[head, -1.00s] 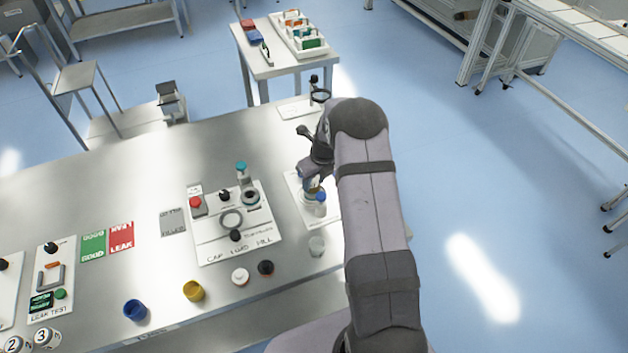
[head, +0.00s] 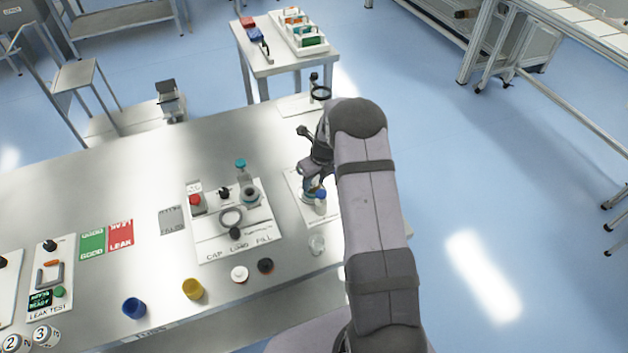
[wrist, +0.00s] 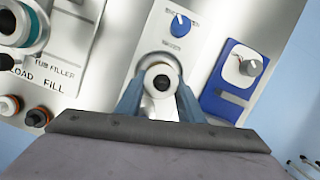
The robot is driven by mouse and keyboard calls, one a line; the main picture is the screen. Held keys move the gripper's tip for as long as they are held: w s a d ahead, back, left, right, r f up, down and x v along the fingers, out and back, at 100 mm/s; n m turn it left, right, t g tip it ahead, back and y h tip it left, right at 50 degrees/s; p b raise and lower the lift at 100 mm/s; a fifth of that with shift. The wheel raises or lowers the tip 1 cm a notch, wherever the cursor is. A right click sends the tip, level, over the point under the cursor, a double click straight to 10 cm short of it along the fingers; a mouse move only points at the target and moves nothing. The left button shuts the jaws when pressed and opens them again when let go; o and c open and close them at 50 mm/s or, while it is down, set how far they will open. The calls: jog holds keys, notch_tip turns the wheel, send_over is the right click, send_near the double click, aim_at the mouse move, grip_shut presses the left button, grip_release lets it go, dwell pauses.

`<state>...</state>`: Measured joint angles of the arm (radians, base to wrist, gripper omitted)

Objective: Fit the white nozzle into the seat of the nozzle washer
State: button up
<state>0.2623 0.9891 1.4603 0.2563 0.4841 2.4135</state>
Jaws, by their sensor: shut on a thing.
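My gripper (wrist: 160,96) has a blue finger on each side of a white round piece with a dark centre, which looks like the white nozzle (wrist: 151,79). It is shut on this piece, seen from above. A grey ring-shaped seat (wrist: 157,57) shows just behind and around the nozzle, on a white panel (wrist: 206,22) with a blue knob that looks like the nozzle washer. I cannot tell whether the nozzle touches the seat or how deep it sits. In the head view my gripper (head: 314,186) is over the panel at the bench's right end, with the nozzle hidden.
A blue device with a dial (wrist: 243,66) stands right of the panel in the wrist view. The cap-and-fill station (head: 207,248) is to the left.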

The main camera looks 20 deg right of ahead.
jog(key=o, duration=1.4)
jog(key=shift+b+v, duration=1.25)
jog(key=shift+v, duration=2.35)
